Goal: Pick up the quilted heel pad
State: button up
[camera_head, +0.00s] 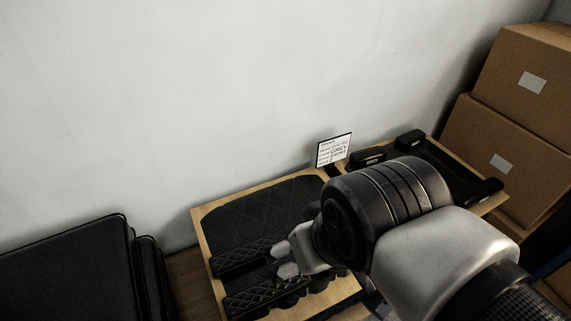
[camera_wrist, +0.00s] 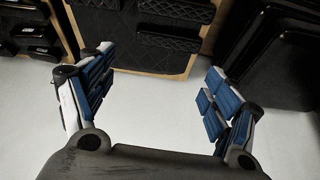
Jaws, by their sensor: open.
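A light wooden board (camera_head: 202,225) carries black quilted pieces. A large diamond-stitched pad (camera_head: 262,212) lies at its back, and two narrow quilted pads, a rear one (camera_head: 245,254) and a front one (camera_head: 262,296), lie in front of it. I cannot tell for certain which is the heel pad. Both narrow pads show in the wrist view, one at the top edge (camera_wrist: 176,10) and one lower (camera_wrist: 168,41). My gripper (camera_head: 287,261) appears over the narrow pads in the head view. In the wrist view its blue-padded fingers (camera_wrist: 160,65) are wide apart with nothing between them.
Black cushions (camera_head: 65,270) stand at the left. A second wooden board (camera_head: 465,172) with several black items lies at the right, partly behind my arm. A printed sign (camera_head: 334,150) stands behind the boards. Cardboard boxes (camera_head: 515,135) are stacked at the right, and a pale wall (camera_head: 200,90) rises behind.

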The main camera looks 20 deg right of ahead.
aim_at(406, 140)
jog(key=z, duration=1.55)
jog(key=i+l+u, duration=0.1)
jog(key=u, duration=0.35)
jog(key=l+u, duration=0.15)
jog(key=u, duration=0.3)
jog(key=i+l+u, duration=0.25)
jog(key=l, duration=0.6)
jog(key=i+l+u, duration=0.15)
jog(key=l+u, duration=0.15)
jog(key=l, duration=0.6)
jog(key=l+u, duration=0.25)
jog(key=l, duration=0.65)
jog(key=i+l, duration=0.1)
jog(key=l, duration=0.65)
